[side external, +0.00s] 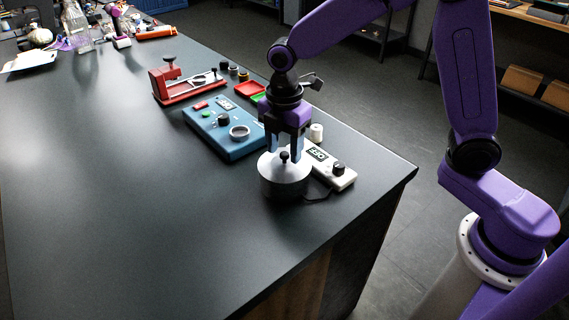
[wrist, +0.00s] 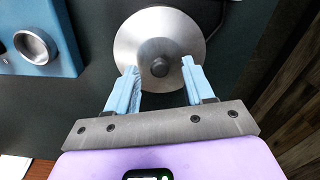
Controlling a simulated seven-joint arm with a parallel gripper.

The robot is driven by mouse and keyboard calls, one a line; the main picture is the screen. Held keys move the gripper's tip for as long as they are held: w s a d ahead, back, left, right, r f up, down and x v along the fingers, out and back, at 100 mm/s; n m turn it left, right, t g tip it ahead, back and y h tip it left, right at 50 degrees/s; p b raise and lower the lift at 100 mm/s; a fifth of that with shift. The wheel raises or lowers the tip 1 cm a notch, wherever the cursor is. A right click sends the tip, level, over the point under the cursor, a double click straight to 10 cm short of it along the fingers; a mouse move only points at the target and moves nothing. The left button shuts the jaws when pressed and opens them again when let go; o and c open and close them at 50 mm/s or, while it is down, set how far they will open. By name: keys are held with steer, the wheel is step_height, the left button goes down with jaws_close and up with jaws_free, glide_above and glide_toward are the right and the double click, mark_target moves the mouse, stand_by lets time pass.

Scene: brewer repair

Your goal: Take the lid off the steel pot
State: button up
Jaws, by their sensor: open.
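The steel pot (side external: 284,186) stands on the dark table near its right edge. Its lid (side external: 287,168) is on it, a shallow steel cone with a black knob (side external: 284,156) on top. In the wrist view the lid (wrist: 135,42) is at the upper middle, and the knob (wrist: 159,67) lies just beyond and between my fingertips. My gripper (wrist: 162,76) is open and empty. In the side view my gripper (side external: 286,150) is above the lid, fingers pointing down around the knob's height; I cannot tell whether they touch the lid.
A white control box (side external: 332,168) with a display stands right behind the pot. A red fixture (side external: 186,84) and a red tray (side external: 250,88) are farther back. The table's left and front are clear.

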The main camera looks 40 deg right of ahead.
steer(key=shift+f, duration=0.4)
jaws_close()
